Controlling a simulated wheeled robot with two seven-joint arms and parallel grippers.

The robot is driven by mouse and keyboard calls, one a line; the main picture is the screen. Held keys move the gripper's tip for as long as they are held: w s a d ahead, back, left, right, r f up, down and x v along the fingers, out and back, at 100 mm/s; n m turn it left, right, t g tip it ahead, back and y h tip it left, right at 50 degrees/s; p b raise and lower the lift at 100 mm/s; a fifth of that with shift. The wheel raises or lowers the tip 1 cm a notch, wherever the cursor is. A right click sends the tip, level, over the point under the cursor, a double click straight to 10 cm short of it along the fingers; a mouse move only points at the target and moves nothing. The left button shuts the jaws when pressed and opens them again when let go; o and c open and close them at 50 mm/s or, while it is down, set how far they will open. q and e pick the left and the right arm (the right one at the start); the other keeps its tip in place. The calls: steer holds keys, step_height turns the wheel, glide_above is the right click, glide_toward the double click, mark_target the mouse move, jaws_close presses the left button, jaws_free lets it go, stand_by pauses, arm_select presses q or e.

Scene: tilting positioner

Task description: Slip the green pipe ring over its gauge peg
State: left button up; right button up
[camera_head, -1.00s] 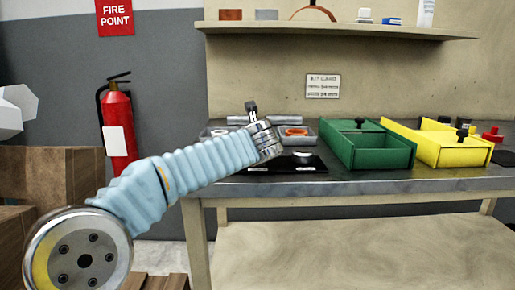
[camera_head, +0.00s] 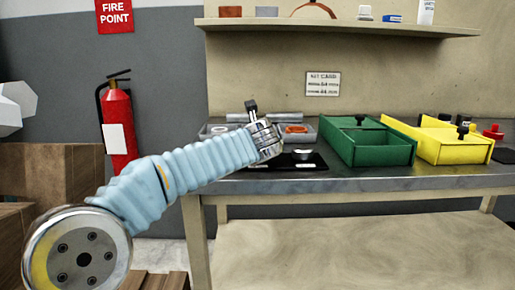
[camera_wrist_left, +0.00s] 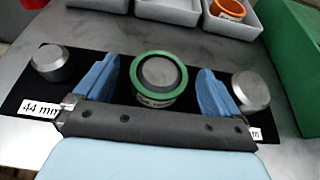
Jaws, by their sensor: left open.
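In the left wrist view the green pipe ring (camera_wrist_left: 158,78) encircles the grey top of the middle gauge peg (camera_wrist_left: 159,73) on a black mat. I cannot tell how low the ring sits. My left gripper (camera_wrist_left: 157,90) is open, with one blue fingertip on each side of the ring and gaps showing between. Other metal gauge pegs stand to the left (camera_wrist_left: 55,63) and right (camera_wrist_left: 251,91); the left one has a "44 mm" label. In the head view my left gripper (camera_head: 267,139) is over the mat and hides the ring. My right gripper is not in view.
Grey trays, one with an orange ring (camera_wrist_left: 228,9), lie just behind the mat. A green bin (camera_head: 372,149) and a yellow bin (camera_head: 455,151) stand to the right on the metal bench (camera_head: 400,183). A shelf (camera_head: 340,28) runs above.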

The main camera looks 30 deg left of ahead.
arm_select(q)
steer(key=v, duration=1.3)
steer(key=shift+s+r+b, duration=0.15)
steer(key=shift+s+b, duration=0.15)
steer(key=shift+s, duration=0.05)
steer(key=shift+d, duration=0.1)
